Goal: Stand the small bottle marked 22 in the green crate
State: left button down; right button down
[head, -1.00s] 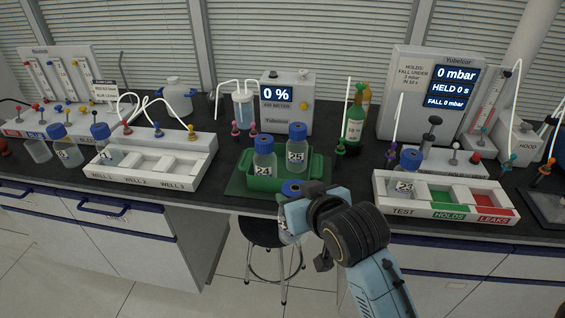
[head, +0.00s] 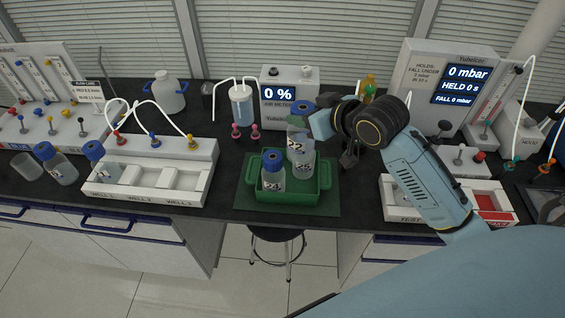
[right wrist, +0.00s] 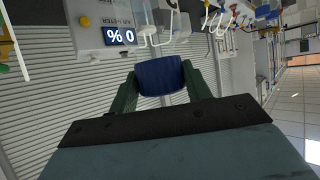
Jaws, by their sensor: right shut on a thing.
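My right gripper (head: 318,124) is shut on the small bottle marked 22 (head: 298,142), a clear bottle with a blue cap. It holds the bottle upright, above the green crate (head: 318,197). In the right wrist view the blue cap (right wrist: 160,77) sits between the two fingers. The crate holds bottle 24 (head: 273,176) at its front left and another bottle (head: 302,167) behind it, partly hidden by the held one. The crate's right part looks empty. My left gripper is not in view.
A white tray with wells (head: 150,198) stands left of the crate, with a blue-capped bottle (head: 98,163) in it. The air meter (head: 290,105) is behind the crate. My right arm covers part of the test tray (head: 395,212) at the right.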

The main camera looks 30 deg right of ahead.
aim_at(313, 149)
jog(key=shift+w+d+r, duration=0.3)
jog(key=shift+w+r, duration=0.05)
jog(key=shift+r, duration=0.25)
jog(key=shift+w+d, duration=0.1)
jog(key=shift+w, duration=0.05)
notch_tip(313, 149, down, 13)
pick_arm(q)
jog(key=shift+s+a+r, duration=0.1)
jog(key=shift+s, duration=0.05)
pick_arm(e)
jog(key=shift+f, duration=2.4)
jog(key=shift+f, duration=0.1)
jog(key=c, duration=0.9)
grip_release()
jog(key=shift+f, duration=0.1)
